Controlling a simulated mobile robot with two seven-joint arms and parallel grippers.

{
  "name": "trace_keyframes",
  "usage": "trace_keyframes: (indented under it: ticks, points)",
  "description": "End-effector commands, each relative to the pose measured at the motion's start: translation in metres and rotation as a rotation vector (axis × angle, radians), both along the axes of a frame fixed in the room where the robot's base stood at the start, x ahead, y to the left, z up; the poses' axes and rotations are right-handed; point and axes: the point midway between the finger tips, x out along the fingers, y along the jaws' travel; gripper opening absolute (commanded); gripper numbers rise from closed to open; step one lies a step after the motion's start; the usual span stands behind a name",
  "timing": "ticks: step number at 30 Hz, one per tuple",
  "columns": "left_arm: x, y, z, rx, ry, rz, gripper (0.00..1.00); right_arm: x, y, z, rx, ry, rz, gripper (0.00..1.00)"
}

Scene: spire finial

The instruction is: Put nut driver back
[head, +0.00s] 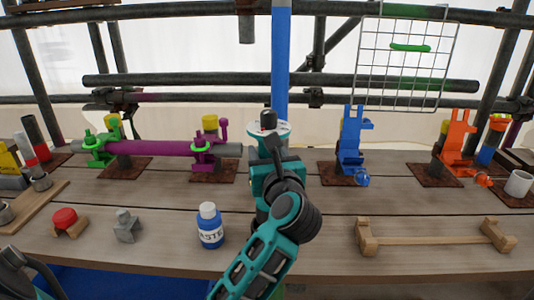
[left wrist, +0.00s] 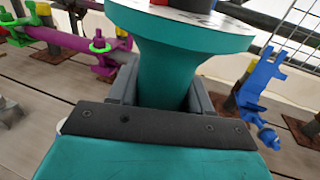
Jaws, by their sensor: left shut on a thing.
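My left gripper (head: 268,165) is at the middle of the bench and shut on a teal piece with a round stem and a wide flange (left wrist: 185,28). The stem sits between the dark fingers in the left wrist view (left wrist: 160,88). In the head view the piece's pale, marked top (head: 257,131) shows, with a small dark part and a bit of red on it. The lower end of the stem is hidden by my gripper. I cannot pick out a nut driver for certain in either view. My right gripper is not in view.
A blue pole (head: 281,60) rises just behind the held piece. A purple tube (head: 160,148) in clamps lies left; blue (head: 350,145) and orange (head: 457,140) brackets stand right. A blue bottle (head: 209,228) stands near my arm. A wooden cradle (head: 430,234) lies front right.

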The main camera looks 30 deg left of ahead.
Motion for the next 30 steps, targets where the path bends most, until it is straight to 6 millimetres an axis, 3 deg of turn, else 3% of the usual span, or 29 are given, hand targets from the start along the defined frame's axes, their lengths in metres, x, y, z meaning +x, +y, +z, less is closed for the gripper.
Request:
trace_keyframes:
  ticks: [15,30]
  points:
    - [0.0,0.0,-0.032,0.002,-0.006,-0.001,0.03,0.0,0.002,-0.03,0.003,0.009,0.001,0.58]
    - [0.0,0.0,-0.064,0.002,-0.006,0.0,0.03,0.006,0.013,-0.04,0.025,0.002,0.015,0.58]
